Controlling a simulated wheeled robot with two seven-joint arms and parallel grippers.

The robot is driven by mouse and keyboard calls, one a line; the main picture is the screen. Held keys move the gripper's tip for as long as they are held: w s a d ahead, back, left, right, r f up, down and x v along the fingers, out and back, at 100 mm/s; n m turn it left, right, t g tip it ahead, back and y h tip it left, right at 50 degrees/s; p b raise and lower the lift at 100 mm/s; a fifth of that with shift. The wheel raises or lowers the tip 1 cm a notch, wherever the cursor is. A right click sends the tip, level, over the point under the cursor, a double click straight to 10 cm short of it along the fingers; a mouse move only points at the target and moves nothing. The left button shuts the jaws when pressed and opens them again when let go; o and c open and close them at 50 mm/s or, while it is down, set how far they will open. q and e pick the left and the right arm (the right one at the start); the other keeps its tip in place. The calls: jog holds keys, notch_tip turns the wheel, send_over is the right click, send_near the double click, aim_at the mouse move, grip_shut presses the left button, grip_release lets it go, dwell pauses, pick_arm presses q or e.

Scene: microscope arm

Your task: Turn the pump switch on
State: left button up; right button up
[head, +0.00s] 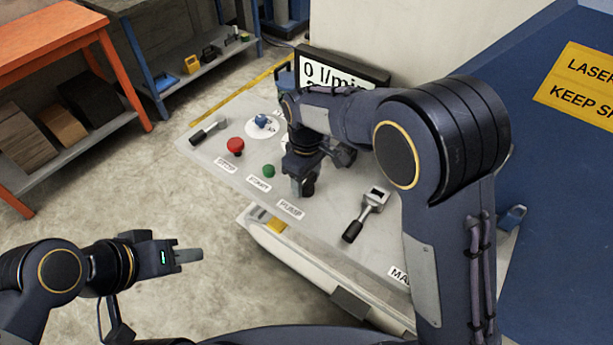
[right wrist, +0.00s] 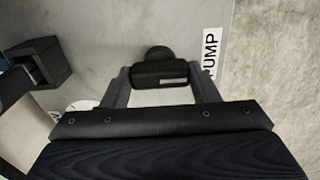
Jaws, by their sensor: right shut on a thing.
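The pump switch is a black rotary knob (right wrist: 160,73) with a pale line mark, beside the "PUMP" label (right wrist: 210,54) in the right wrist view. My right gripper (right wrist: 161,88) has one finger on each side of the knob and is shut on it. In the head view my right gripper (head: 303,187) reaches down to the panel behind the "PUMP" label (head: 291,209) and largely hides the knob. The display (head: 335,78) reads "0 l/min", partly covered by my arm. My left gripper (head: 188,255) is over the floor, away from the panel, seen side-on.
The panel (head: 335,205) also carries a red button (head: 235,146), a green button (head: 269,171), a blue knob (head: 262,121), a black-handled lever (head: 208,130) and another lever (head: 366,214). A blue cabinet (head: 555,200) stands at right.

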jog(key=shift+m, duration=0.4)
jog(key=m, duration=0.4)
jog(key=shift+p, duration=0.35)
jog(key=m, duration=0.4)
jog(key=m+p, duration=0.1)
jog(key=m, duration=0.4)
jog(key=shift+w+m+p, duration=0.1)
jog(key=shift+m+p, duration=0.25)
jog(key=shift+m, duration=1.65)
jog(key=o, duration=1)
